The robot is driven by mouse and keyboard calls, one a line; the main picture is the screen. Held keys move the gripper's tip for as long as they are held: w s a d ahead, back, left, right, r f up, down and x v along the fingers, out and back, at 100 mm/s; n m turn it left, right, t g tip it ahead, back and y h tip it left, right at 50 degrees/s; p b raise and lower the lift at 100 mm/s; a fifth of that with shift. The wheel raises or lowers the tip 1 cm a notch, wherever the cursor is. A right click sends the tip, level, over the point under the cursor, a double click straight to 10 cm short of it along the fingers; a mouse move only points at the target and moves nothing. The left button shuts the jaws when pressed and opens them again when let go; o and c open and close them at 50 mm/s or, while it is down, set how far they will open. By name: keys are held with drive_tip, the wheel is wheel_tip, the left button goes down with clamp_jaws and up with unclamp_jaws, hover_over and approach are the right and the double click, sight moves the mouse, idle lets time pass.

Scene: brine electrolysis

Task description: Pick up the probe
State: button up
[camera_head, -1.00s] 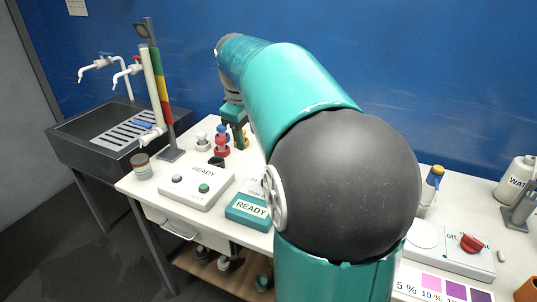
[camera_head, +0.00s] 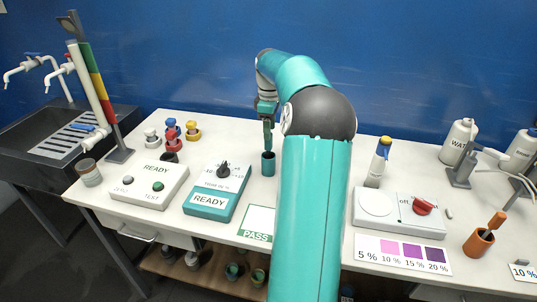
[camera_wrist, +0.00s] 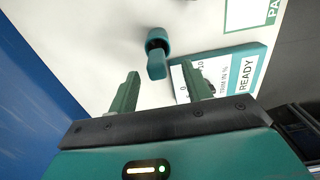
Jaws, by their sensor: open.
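The probe (camera_wrist: 156,66) is a teal stick standing in a small dark teal cup (camera_wrist: 157,36) in the wrist view. In the head view the cup (camera_head: 268,168) stands on the white bench right of the teal meter box (camera_head: 210,203). My gripper (camera_wrist: 160,72) is open and empty, with the probe's top showing between its two green fingers. In the head view my gripper (camera_head: 267,118) points down just above the cup. The probe cannot be told apart from the fingers there.
A white test box (camera_head: 150,186) and several coloured plugs (camera_head: 172,130) stand left of the meter. An orange stick in an orange cup (camera_head: 480,242), a white dial unit (camera_head: 397,232) and bottles (camera_head: 458,140) stand right. A sink (camera_head: 60,140) is far left.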

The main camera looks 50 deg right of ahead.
sight(268, 142)
drive_tip(key=shift+w+d+f, duration=0.1)
drive_tip(key=shift+w+f, duration=0.1)
drive_tip(key=shift+f, duration=1.5)
drive_tip(key=shift+w+d+f, duration=0.1)
drive_tip(key=shift+w+f, duration=0.05)
drive_tip(key=shift+f, duration=1.5)
drive_tip(key=shift+c, duration=0.2)
drive_tip(key=c, duration=1)
